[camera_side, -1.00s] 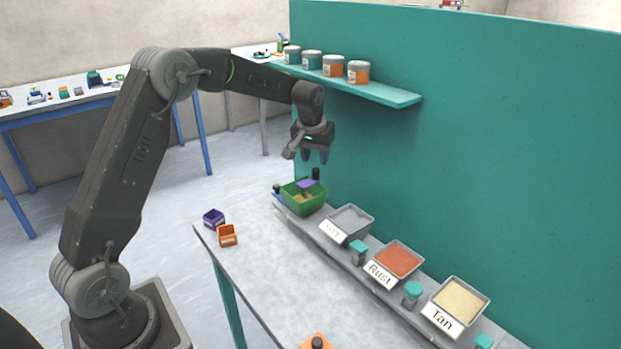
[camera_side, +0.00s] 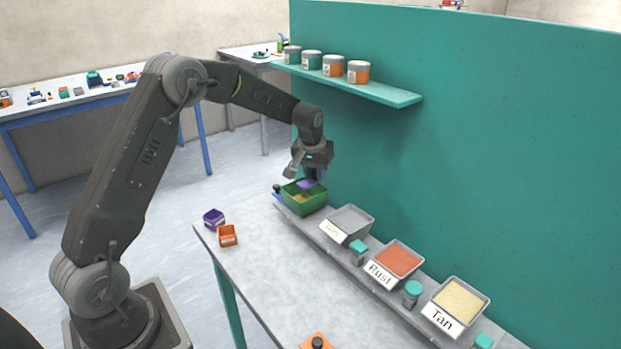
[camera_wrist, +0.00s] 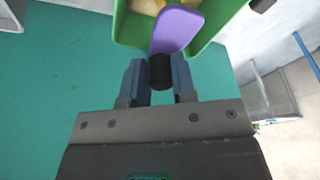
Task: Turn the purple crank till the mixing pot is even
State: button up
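The green mixing pot (camera_side: 308,207) stands on the ledge at the far end of the bench, with tan powder in it. A purple crank arm (camera_side: 308,184) lies across its top, and it also shows in the wrist view (camera_wrist: 177,28). The crank's black upright knob (camera_wrist: 161,72) is between the two fingers of my gripper (camera_wrist: 159,80). The gaps beside the knob are very narrow, and I cannot tell whether the fingers touch it. In the side view my gripper (camera_side: 313,172) is low over the pot and hides the knob.
Trays labelled Rust (camera_side: 399,262) and Tan (camera_side: 461,304), plus a grey powder tray (camera_side: 350,223), line the ledge. The teal wall (camera_side: 520,170) stands close behind. A shelf (camera_side: 395,97) with several jars is above. Purple (camera_side: 213,217) and orange (camera_side: 228,236) boxes sit on the bench.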

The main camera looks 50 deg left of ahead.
grip_shut()
jog(key=shift+s+d, duration=0.15)
jog(key=shift+d, duration=0.65)
jog(key=shift+s+d, duration=0.55)
jog(key=shift+d, duration=0.15)
jog(key=shift+s+d, duration=0.4)
jog(key=shift+s, duration=1.1)
jog(key=shift+s+r, duration=0.1)
